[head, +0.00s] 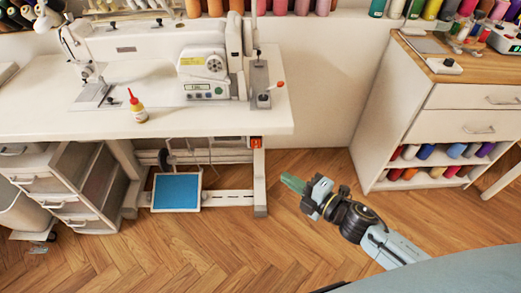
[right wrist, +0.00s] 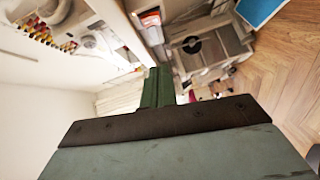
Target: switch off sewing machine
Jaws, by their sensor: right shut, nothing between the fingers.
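The white sewing machine (head: 165,55) stands on a white table (head: 215,122). A small orange-red switch box (head: 257,143) is mounted under the table's right front edge, above the table leg. In the right wrist view, a pale box with a red-orange face (right wrist: 150,19), which looks like this switch, lies beyond the fingertips. My right gripper (head: 293,183) is shut and empty, right of and below the switch box, apart from it. Its green fingers (right wrist: 158,86) are together in the right wrist view. My left gripper is not in view.
A blue foot pedal (head: 176,191) sits under the table, beside the white table leg (head: 260,185). A drawer unit (head: 65,190) stands at the left and a white cabinet (head: 455,110) at the right. The wooden floor (head: 235,250) in front is clear.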

